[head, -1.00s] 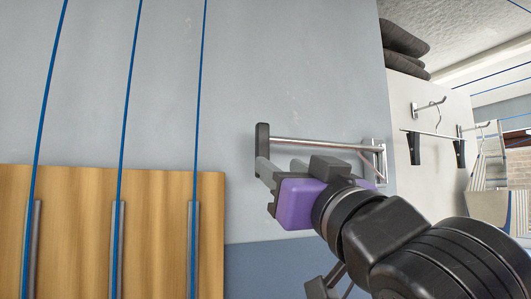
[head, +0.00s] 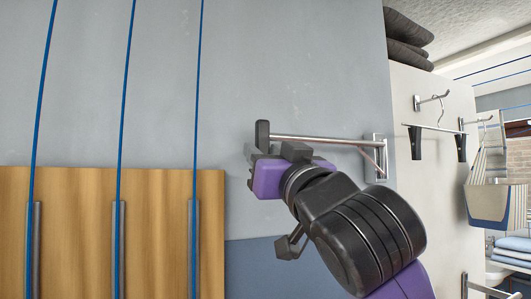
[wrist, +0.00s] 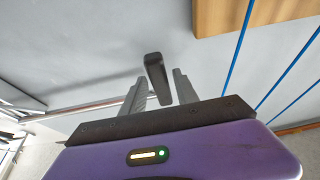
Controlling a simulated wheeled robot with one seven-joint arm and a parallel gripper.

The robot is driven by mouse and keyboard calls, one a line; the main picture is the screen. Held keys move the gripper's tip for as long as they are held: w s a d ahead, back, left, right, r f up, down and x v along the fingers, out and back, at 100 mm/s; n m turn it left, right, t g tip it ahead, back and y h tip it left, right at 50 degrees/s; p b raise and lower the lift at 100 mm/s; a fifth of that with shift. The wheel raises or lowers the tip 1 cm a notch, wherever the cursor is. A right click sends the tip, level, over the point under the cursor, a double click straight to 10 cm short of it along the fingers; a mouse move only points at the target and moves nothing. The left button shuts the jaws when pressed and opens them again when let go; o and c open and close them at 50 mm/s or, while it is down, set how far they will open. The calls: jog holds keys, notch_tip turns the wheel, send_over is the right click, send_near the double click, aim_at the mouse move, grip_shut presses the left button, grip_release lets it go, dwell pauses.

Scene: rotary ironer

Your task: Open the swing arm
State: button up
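The swing arm (head: 315,138) is a thin metal rod on a wall bracket (head: 376,158) at its right end. It has a dark upright grip (head: 262,132) at its left end. In the head view my gripper (head: 254,152) is just below this grip, partly hiding its lower end. In the wrist view the dark grip (wrist: 157,80) stands between the two grey fingertips of my gripper (wrist: 158,85). The fingers are apart, with gaps showing on both sides of the grip. The rod (wrist: 90,107) runs off to the left behind the left finger.
A wooden panel (head: 110,240) with blue cords (head: 124,100) is at the left. Hooks with a hanger (head: 437,128), a hanging striped cloth (head: 488,185) and dark folded textiles (head: 407,38) are at the right. The grey wall above the rod is clear.

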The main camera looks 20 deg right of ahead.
grip_shut()
dwell(1.2)
